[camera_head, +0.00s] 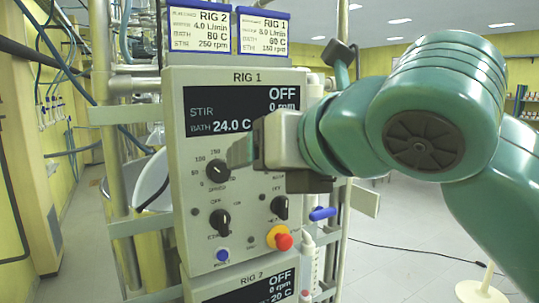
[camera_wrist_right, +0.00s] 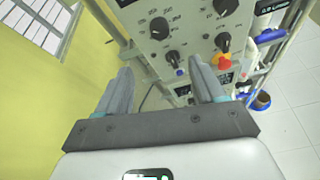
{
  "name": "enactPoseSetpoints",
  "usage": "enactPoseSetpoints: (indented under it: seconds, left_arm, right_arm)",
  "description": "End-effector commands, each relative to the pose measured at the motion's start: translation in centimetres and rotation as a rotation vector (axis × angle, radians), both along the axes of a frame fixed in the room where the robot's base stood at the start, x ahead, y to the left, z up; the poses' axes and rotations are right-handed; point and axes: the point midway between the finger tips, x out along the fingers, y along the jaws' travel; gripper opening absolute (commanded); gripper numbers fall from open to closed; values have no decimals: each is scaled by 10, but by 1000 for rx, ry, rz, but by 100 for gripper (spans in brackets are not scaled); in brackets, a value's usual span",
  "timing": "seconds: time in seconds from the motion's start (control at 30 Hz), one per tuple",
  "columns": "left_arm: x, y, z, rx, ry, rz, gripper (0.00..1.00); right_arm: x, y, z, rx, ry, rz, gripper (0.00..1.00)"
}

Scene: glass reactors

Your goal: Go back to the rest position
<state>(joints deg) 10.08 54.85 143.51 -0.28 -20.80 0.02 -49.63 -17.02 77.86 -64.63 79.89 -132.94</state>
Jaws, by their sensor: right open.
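My right arm comes in from the right in the head view, and its gripper (camera_head: 240,150) is in front of the RIG 1 control panel (camera_head: 186,130). It hides part of the panel's middle, near the lower edge of the display. In the right wrist view the two fingers of the right gripper (camera_wrist_right: 163,82) stand apart with nothing between them. The panel (camera_wrist_right: 155,53) lies beyond the fingertips there. Whether the fingers touch the panel, I cannot tell. My left gripper is not in view.
The RIG 1 display (camera_head: 243,106) reads OFF, 0 rpm, BATH 24.0 C. Below are black knobs (camera_head: 220,222) and a red button on yellow (camera_head: 282,240). A RIG 2 panel (camera_head: 245,287) sits underneath. Metal frame posts flank the panels. Open floor (camera_head: 390,265) lies at the right.

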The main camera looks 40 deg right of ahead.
Motion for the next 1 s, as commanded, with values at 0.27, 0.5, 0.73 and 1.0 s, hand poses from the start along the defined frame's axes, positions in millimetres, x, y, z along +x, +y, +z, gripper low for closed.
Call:
enactPoseSetpoints:
  seconds: [0.27, 0.5, 0.73, 1.0]
  left_arm:
    - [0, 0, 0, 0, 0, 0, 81]
    - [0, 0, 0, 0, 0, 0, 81]
    - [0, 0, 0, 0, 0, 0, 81]
    - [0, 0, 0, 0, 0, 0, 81]
  right_arm:
    - [-4, 1, 1, 0, 0, 0, 69]
    - [-4, 1, 1, 0, 0, 0, 69]
    - [6, 12, -6, 7, 11, 4, 69]
    - [103, 120, -123, 249, 176, 21, 69]
